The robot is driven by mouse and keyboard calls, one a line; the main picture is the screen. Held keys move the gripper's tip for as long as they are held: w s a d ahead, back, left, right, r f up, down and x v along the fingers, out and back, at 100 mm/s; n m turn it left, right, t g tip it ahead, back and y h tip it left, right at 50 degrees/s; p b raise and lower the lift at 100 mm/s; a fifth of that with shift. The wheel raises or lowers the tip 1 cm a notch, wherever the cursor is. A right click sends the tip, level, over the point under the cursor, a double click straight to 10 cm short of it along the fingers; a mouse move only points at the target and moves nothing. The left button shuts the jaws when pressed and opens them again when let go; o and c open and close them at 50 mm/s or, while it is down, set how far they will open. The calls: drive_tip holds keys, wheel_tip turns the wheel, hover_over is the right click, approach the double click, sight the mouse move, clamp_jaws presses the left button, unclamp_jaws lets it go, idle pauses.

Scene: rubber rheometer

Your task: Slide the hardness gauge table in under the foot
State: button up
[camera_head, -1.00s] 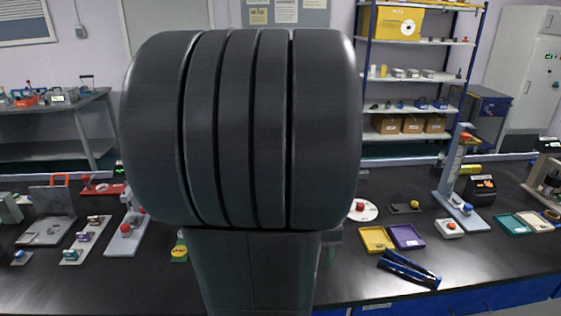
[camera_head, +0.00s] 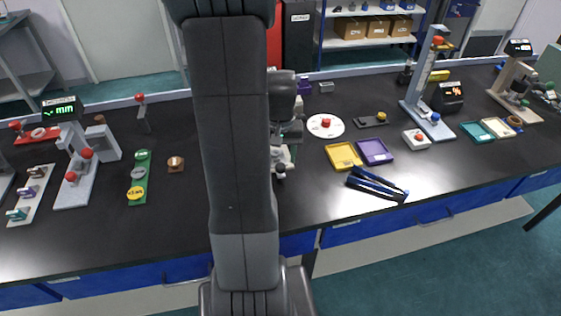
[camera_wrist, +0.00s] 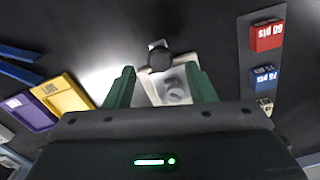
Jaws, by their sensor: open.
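The hardness gauge is mostly hidden behind my arm in the head view. What seems to be part of it, a pale base with a dark knob (camera_head: 279,172), shows at the arm's right edge. In the wrist view a dark round knob (camera_wrist: 159,60) on a pale stem stands just ahead of my gripper (camera_wrist: 161,80). A pale plate with a grey round patch (camera_wrist: 174,88), perhaps the gauge table, lies between and below the green fingers. The fingers are apart and I see nothing gripped. The foot cannot be made out.
A yellow tray (camera_head: 343,156) and a purple tray (camera_head: 375,151) lie right of the gauge, with blue-handled pliers (camera_head: 377,185) in front. A strip with a red block (camera_wrist: 267,36) and a blue block (camera_wrist: 264,78) lies at the wrist view's right. Open black bench lies in front.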

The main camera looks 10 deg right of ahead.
sight(281, 166)
drive_tip(key=shift+f, duration=1.8)
